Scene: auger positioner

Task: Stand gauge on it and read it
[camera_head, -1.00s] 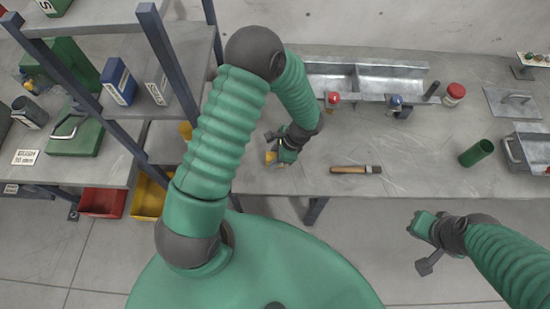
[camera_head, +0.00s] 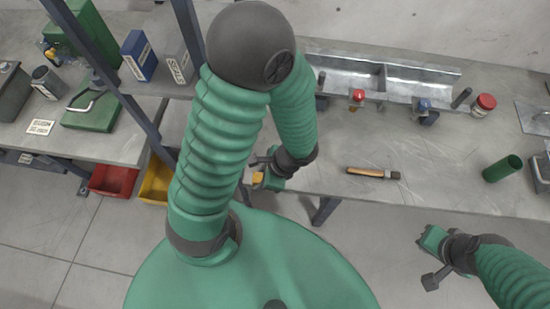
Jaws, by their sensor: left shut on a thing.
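My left gripper (camera_head: 262,172) is at the front left edge of the long grey workbench (camera_head: 330,165). It is shut on a small yellow thing (camera_head: 258,179), mostly hidden by the gripper; I cannot tell whether this is the gauge. My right gripper (camera_head: 432,240) is low in front of the bench, away from the objects, and its jaws are too unclear to tell. No gauge can be made out for certain.
On the bench lie a wooden-handled tool (camera_head: 372,173), a green cylinder (camera_head: 502,169), a red-lidded jar (camera_head: 484,104) and a metal trough (camera_head: 420,80). At left are a shelf post (camera_head: 140,117), a green case (camera_head: 92,110), a red bin (camera_head: 113,181) and a yellow bin (camera_head: 156,182).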

